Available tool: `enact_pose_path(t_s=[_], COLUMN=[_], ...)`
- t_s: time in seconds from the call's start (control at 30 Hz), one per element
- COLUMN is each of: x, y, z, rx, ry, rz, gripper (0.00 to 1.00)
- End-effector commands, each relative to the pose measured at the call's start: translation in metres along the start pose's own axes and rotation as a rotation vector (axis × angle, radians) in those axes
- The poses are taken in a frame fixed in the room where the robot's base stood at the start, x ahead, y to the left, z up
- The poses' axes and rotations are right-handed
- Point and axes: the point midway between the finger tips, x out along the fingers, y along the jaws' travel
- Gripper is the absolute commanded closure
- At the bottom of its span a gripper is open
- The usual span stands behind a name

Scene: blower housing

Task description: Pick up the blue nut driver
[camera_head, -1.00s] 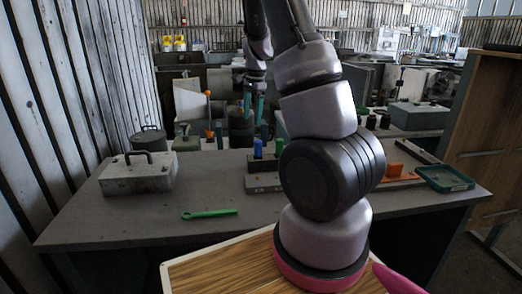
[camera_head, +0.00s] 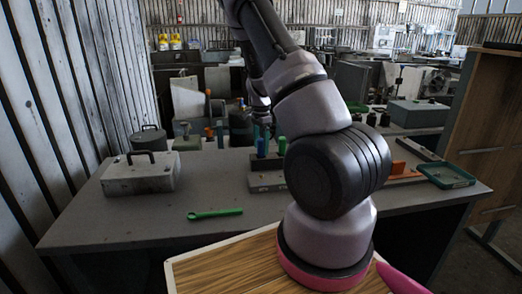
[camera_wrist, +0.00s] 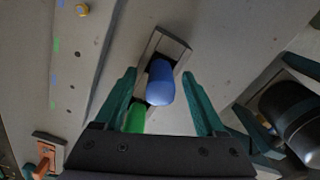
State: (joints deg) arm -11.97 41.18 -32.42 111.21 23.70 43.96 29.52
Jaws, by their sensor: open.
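The blue nut driver (camera_head: 261,147) shows as an upright blue handle in a holder on the bench, left of my arm. In the wrist view its rounded blue handle (camera_wrist: 160,84) stands in a pale block with a dark recess. My gripper (camera_wrist: 160,76) is open, with one teal finger on each side of the handle. The handle appears between the fingers, nearer the middle, with visible gaps. In the head view my gripper (camera_head: 262,130) is above and behind the blue handle, partly small and dark. The shaft of the driver is hidden.
A green handle (camera_wrist: 136,118) stands close beside the blue one, near the left finger. A green wrench (camera_head: 214,214) lies on the bench (camera_head: 150,215). A grey metal box (camera_head: 140,174) stands at left, and a green tray (camera_head: 446,175) at right.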

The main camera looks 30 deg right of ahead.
Motion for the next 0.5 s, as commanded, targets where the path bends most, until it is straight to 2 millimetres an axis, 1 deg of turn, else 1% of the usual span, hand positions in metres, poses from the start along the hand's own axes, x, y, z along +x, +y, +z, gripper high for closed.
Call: enact_pose_path(t_s=[0.03,0.13,0.37,0.4,0.47,0.5], x=[0.007,0.015,0.017,0.017,0.017,0.017], y=[0.0,-0.001,-0.001,-0.001,-0.001,-0.001], z=[0.0,0.0,0.0,0.0,0.0,0.0], rx=[0.002,0.0,0.0,0.0,0.0,0.0], ry=[0.0,0.001,0.0,0.0,0.0,0.0], rz=[0.002,0.0,-0.002,-0.002,-0.002,-0.002], gripper=[0.28,0.28,0.28,0.31,0.54,0.7])
